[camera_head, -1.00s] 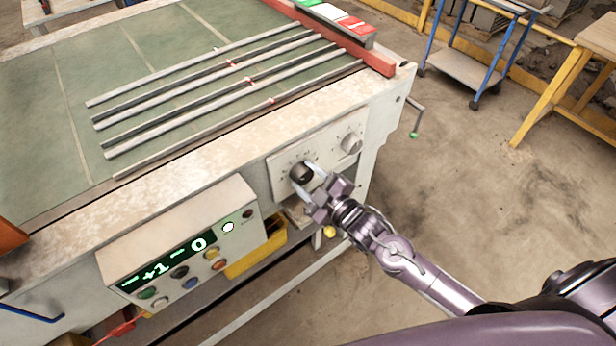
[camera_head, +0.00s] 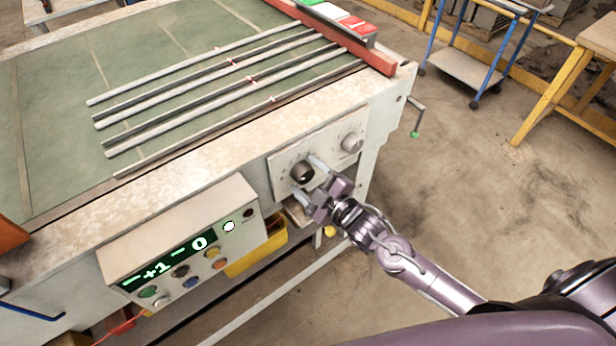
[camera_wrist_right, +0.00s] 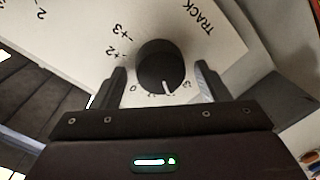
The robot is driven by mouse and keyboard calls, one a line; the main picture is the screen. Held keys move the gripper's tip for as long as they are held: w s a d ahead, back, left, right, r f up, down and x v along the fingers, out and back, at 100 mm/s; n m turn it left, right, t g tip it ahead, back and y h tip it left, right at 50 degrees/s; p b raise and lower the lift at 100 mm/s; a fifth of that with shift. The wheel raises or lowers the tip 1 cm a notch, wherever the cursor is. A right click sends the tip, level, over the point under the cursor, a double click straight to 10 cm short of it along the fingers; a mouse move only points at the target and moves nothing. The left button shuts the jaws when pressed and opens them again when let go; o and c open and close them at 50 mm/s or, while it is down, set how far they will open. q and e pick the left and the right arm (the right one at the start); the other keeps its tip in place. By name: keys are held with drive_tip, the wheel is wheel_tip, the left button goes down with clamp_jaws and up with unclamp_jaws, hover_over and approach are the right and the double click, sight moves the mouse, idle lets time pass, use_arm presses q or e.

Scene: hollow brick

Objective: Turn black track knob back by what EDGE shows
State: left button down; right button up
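The black track knob (camera_head: 302,172) sits on a pale dial plate on the machine's front. In the right wrist view the knob (camera_wrist_right: 160,65) has a white pointer line on its lower side, and TRACK is printed beside it. My right gripper (camera_head: 307,179) is open around the knob; in the wrist view its fingers (camera_wrist_right: 162,85) stand on either side with gaps. The display panel (camera_head: 168,262) shows +1 and 0 between dashes, with a lit white round button or lamp. My left gripper is out of view.
A second, pale knob (camera_head: 351,143) is on the same plate, right of the black one. A crank with a green handle (camera_head: 415,134) juts out at the machine's corner. A yellow bin (camera_head: 258,254) is under the panel. Thin rods (camera_head: 220,85) lie across the green bed.

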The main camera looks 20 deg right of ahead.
drive_tip(key=shift+s+d+f, duration=0.1)
drive_tip(key=shift+s+d, duration=0.1)
drive_tip(key=shift+s, duration=0.15)
drive_tip(key=b+v, duration=0.1)
drive_tip(key=v, duration=0.6)
drive_tip(key=shift+b, duration=0.35)
